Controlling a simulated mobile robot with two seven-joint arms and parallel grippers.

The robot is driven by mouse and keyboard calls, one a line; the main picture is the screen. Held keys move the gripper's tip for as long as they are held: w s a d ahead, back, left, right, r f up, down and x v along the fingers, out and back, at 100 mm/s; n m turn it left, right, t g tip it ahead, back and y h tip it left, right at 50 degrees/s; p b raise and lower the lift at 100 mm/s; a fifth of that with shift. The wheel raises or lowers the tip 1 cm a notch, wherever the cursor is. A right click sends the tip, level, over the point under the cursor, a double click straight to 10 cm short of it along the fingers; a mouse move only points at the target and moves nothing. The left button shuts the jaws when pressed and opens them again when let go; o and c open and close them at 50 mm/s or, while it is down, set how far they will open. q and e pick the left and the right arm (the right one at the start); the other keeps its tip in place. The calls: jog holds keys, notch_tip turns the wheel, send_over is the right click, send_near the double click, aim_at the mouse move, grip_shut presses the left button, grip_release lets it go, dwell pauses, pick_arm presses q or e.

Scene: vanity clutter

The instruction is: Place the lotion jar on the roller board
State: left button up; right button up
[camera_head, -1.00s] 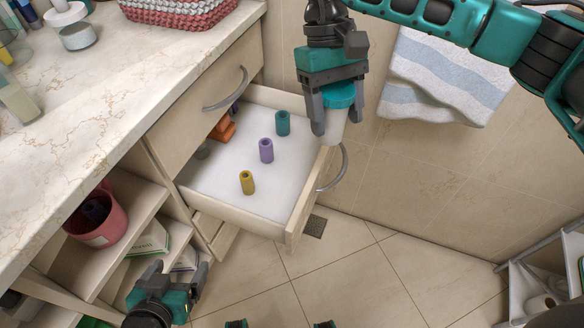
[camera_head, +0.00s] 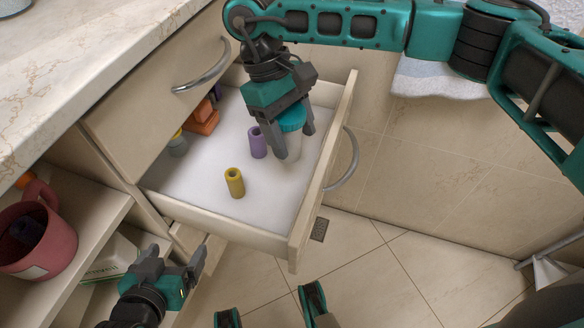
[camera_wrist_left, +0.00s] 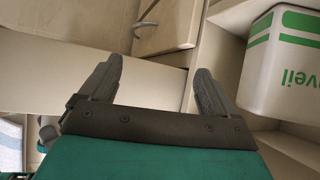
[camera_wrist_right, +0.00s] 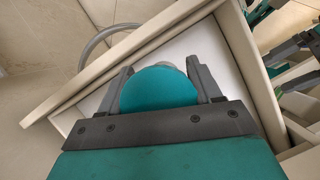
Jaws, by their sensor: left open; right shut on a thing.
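The lotion jar (camera_head: 289,149), with a pale body and a teal lid, is between the fingers of my right gripper (camera_head: 294,141), which is shut on it. It is upright or slightly tilted, inside the outline of the open drawer; I cannot tell whether it touches the bottom. The right wrist view shows its round teal lid (camera_wrist_right: 158,92). The white surface in the drawer (camera_head: 205,180), which I take as the roller board, bears a purple roller (camera_head: 257,142) left of the jar and a yellow roller (camera_head: 234,182) nearer. My left gripper (camera_head: 175,259) is open and empty beside the lower shelves.
Orange blocks (camera_head: 203,120) and a small grey jar with a yellow top (camera_head: 177,144) lie at the drawer's left. The drawer front (camera_head: 325,170) and its handle stand close right of the jar. A pink mug (camera_head: 38,240) and a green-white box (camera_head: 110,260) are on the shelves.

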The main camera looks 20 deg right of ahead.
aim_at(291, 155)
notch_tip(291, 155, down, 5)
jog(key=shift+f+b, duration=0.2)
jog(key=shift+b, duration=0.15)
jog(key=shift+f, duration=0.45)
notch_tip(291, 155, down, 4)
jog(key=shift+r+b, duration=0.25)
jog(key=shift+b, duration=0.25)
jog(key=shift+f, duration=0.2)
pick_arm(q)
jog(key=shift+w+d+f, duration=0.2)
jog(key=shift+w+d, duration=0.1)
jog(key=shift+d, duration=0.2)
jog(key=shift+f, duration=0.1)
pick_arm(e)
jog(key=shift+f+b, duration=0.25)
jog(key=shift+b, duration=0.05)
jog(key=o, duration=0.8)
jog(key=shift+r, duration=0.15)
pick_arm(q)
jog(key=shift+f, duration=0.15)
